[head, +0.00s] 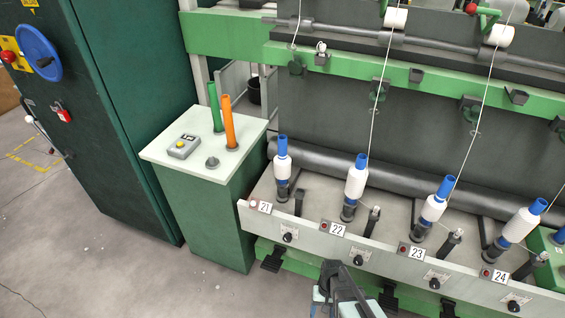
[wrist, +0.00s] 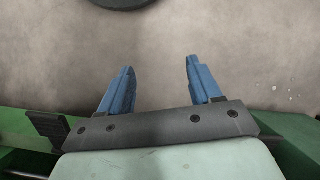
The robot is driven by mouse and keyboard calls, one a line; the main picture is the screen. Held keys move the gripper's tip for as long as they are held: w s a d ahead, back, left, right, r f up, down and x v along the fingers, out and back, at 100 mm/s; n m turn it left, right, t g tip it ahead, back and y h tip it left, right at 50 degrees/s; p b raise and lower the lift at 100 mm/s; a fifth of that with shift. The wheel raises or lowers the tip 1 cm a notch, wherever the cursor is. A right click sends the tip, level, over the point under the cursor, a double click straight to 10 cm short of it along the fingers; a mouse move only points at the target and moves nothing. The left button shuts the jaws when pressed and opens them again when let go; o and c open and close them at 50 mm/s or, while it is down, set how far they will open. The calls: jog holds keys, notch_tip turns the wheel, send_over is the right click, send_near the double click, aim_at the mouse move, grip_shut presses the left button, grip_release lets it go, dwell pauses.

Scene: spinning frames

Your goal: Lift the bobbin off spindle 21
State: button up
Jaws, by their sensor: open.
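The bobbin on spindle 21 (head: 282,165) stands upright at the left end of the spindle row in the head view, white yarn with a blue top. It sits on a dark spindle base behind the plate marked 21 (head: 264,207). My gripper (wrist: 160,80) is open and empty in the wrist view, its two blue fingers apart over bare floor. In the head view my arm shows at the bottom centre, low in front of the rail and well away from the bobbin. The bobbin is not in the wrist view.
Bobbins on spindles 22 (head: 356,181), 23 (head: 434,207) and 24 (head: 521,224) stand to the right. A pale-topped cabinet (head: 166,152) left of the frame carries a green tube (head: 215,106), an orange tube (head: 229,122) and a small grey device (head: 185,146). Floor is clear at front left.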

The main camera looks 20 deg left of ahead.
jog(key=w+a+r+t, duration=0.1)
jog(key=a+r, duration=0.3)
jog(key=a, duration=0.8)
jog(key=w+a+r+n+y, duration=0.15)
jog(key=a+r, duration=0.35)
jog(key=a, duration=0.6)
jog(key=w+a+r+t, duration=0.1)
jog(key=a+r, duration=0.3)
jog(key=a, duration=0.8)
notch_tip(320, 180, up, 45)
jog(key=m+t, duration=0.2)
jog(key=m, duration=2)
send_over(279, 136)
jog(key=shift+a+r+h, duration=0.1)
jog(key=shift+h, duration=0.35)
notch_tip(279, 136, down, 8)
jog(key=shift+f, duration=0.1)
jog(key=shift+d+f, duration=0.45)
jog(key=shift+f, duration=0.2)
jog(key=shift+t, duration=0.3)
jog(key=f, duration=0.4)
jog(key=shift+d, duration=0.3)
